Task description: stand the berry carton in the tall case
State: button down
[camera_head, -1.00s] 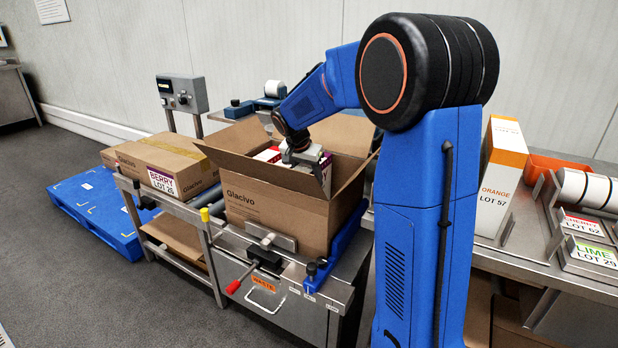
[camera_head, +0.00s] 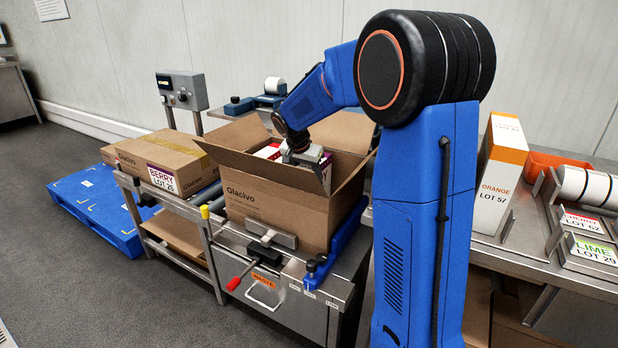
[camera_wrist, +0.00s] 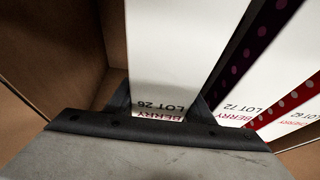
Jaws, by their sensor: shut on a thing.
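The tall case is an open brown Glacivo carton (camera_head: 275,207) with its flaps up, on a steel stand. My gripper (camera_head: 302,155) reaches down into its mouth and is shut on the white berry carton (camera_wrist: 170,50), whose LOT 26 label shows upside down at the jaws. In the wrist view the carton stands beside the case's brown wall (camera_wrist: 60,50), with a gap between. Right of it are a purple-dotted BERRY LOT 72 carton (camera_wrist: 232,85) and a red-dotted CHERRY LOT 62 carton (camera_wrist: 297,100). The held carton's lower end is hidden.
A closed box labelled BERRY (camera_head: 165,160) lies on the roller table at left, beside a blue pallet (camera_head: 95,210). A white-and-orange ORANGE LOT 57 carton (camera_head: 500,180) stands on the right bench, near CHERRY and LIME label plates. A red-handled clamp (camera_head: 255,262) sits before the case.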

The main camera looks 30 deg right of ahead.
jog(key=shift+f, duration=0.55)
dwell(0.4)
jog(key=c, duration=0.8)
grip_release()
jog(key=shift+o, duration=0.2)
jog(key=v, duration=1.7)
jog(key=shift+r, duration=0.25)
jog(key=shift+a, duration=0.1)
